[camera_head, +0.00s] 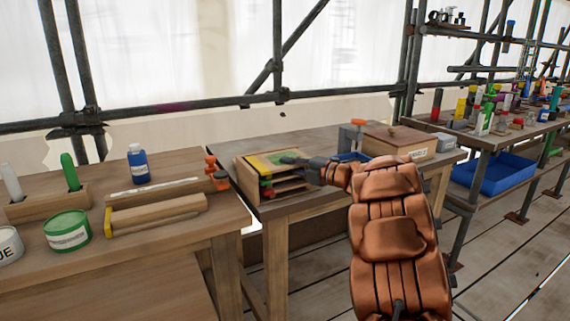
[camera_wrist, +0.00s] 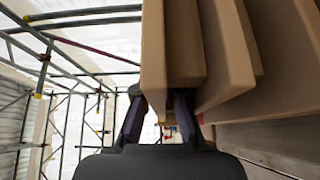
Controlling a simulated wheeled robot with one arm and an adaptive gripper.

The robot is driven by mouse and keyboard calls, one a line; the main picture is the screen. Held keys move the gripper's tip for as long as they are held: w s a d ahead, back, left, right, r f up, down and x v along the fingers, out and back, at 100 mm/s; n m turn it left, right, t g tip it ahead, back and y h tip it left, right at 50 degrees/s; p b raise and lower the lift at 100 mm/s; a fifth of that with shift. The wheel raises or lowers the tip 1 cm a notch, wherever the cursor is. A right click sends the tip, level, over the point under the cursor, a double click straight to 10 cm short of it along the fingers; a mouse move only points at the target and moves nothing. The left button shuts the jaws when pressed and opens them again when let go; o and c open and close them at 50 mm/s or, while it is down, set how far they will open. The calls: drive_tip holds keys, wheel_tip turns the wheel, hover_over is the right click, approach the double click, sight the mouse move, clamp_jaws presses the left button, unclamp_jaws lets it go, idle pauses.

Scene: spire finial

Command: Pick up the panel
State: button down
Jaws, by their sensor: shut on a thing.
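A wooden rack (camera_head: 244,178) stands on the middle bench with flat panels stacked in its slots. The top panel (camera_head: 270,162) shows yellow and green on its upper face. My gripper (camera_head: 310,171) reaches in from the right at the rack's side, at about the height of the upper slots. In the wrist view, tan board edges fill the upper right, and one board (camera_wrist: 153,50) runs down between my two dark fingers (camera_wrist: 158,103). My gripper is shut on a panel there. The exact contact and the panel's far side are hidden.
An orange clamp (camera_head: 216,172) stands just left of the rack. A wooden box (camera_head: 400,145) and another orange-topped clamp (camera_head: 357,124) are on the right of the bench. The left bench holds a blue bottle (camera_head: 138,165) and a green tin (camera_head: 69,231). Scaffold poles rise behind.

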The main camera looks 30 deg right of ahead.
drive_tip(key=shift+s+r+p, duration=0.1)
drive_tip(key=shift+r+p, duration=0.35)
drive_tip(key=shift+r, duration=1.45)
drive_tip(key=s+a, duration=0.2)
drive_tip(key=s, duration=0.5)
drive_tip(key=s+a+r, duration=0.1)
drive_tip(key=s+a, duration=0.2)
drive_tip(key=s, duration=0.4)
drive_tip(key=shift+s+a, duration=0.25)
drive_tip(key=shift+s, duration=0.15)
drive_tip(key=shift+r, duration=0.1)
